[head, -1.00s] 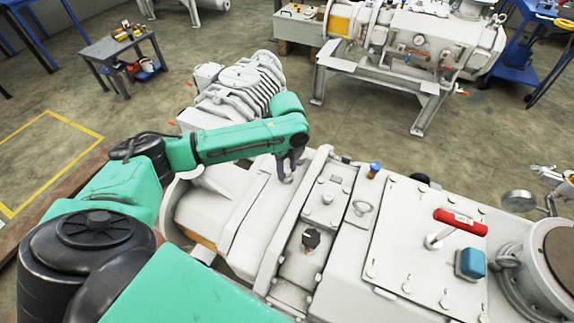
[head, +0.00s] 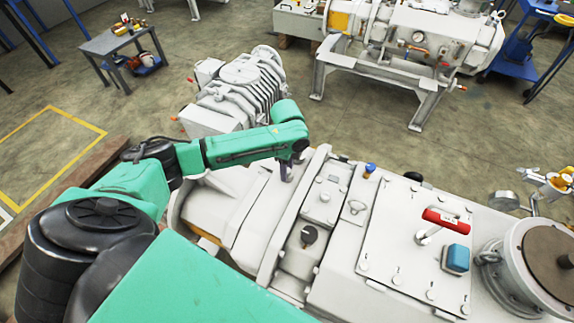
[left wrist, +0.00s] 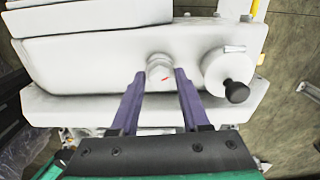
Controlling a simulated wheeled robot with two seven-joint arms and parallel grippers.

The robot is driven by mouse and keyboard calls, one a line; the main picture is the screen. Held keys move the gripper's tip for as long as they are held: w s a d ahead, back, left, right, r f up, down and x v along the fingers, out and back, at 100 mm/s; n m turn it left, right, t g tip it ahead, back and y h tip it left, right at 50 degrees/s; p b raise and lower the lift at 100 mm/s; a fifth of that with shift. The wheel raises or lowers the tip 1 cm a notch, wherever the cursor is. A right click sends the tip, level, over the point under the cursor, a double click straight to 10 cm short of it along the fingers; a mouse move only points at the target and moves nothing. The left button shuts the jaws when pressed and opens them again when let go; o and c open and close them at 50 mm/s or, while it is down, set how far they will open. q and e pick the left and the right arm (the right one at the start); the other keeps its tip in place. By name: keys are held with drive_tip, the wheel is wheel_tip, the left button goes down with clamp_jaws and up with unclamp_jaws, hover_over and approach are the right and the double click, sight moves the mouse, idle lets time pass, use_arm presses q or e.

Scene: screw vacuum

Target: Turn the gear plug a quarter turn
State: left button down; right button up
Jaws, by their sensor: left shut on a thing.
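In the head view my left gripper (head: 287,173) points down at the white machine's left part, and the plug is hidden there. My right gripper is not in view.
A black knob (left wrist: 236,91) on a round white boss sits right of the plug. The white machine also carries a black cap (head: 309,236), a red-handled valve (head: 445,219) and a blue block (head: 456,258). A grey side table (head: 123,42) stands far off.

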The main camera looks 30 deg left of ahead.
use_arm(q)
drive_tip(key=shift+r+n+p, duration=0.1)
drive_tip(key=shift+n+p, duration=0.95)
drive_tip(key=shift+n, duration=0.55)
drive_tip(key=shift+f, duration=0.2)
drive_tip(key=shift+c, duration=1.5)
unclamp_jaws()
